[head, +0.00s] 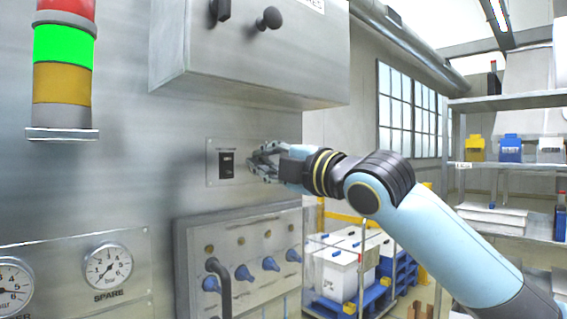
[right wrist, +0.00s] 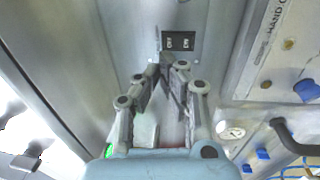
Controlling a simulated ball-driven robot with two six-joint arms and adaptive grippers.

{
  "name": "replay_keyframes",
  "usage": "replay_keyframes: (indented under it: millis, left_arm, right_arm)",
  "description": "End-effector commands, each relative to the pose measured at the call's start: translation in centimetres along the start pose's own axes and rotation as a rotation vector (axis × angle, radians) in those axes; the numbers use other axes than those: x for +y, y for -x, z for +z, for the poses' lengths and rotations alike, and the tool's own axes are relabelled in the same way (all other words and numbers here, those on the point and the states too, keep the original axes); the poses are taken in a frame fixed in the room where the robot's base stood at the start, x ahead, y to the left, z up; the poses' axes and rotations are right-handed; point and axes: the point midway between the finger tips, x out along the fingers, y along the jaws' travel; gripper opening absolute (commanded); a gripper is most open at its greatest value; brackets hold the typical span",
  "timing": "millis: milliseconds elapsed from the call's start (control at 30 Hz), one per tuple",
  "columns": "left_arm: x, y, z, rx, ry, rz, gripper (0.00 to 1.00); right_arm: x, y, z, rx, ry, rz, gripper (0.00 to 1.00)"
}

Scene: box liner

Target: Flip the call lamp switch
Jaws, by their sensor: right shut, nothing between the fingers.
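The call lamp switch (head: 227,164) is a small black rocker on a grey metal plate on the panel wall, left of centre in the head view. It also shows in the right wrist view (right wrist: 179,41), just beyond the fingertips, with small light markings. My right gripper (head: 254,164) is shut and empty, its fingertips pointing left at the switch plate. In the right wrist view (right wrist: 167,64) the fingertips appear slightly apart from the switch; contact cannot be told. The stack lamp (head: 63,45) at upper left has a bright green middle section between red and amber. My left gripper is not in view.
A grey box (head: 250,55) with a black knob juts out above the switch. A lower panel (head: 250,245) with blue knobs and a black handle projects below. A gauge (head: 108,267) is at lower left. Shelves (head: 500,104) and a cart of white boxes (head: 340,270) stand right.

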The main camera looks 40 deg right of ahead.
Motion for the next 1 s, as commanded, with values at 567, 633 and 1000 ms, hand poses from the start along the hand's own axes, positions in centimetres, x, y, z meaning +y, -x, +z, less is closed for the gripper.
replay_keyframes:
  millis: [567,633,1000]
  left_arm:
    - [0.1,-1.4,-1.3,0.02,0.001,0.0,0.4]
    - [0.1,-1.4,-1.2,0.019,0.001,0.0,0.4]
    - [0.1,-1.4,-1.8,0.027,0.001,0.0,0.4]
  right_arm:
    - [1.1,4.4,0.0,0.001,0.0,0.001,0.0]
    - [1.2,4.4,0.0,0.001,-0.001,0.001,0.0]
    - [1.2,4.4,0.0,0.0,-0.001,0.001,0.0]
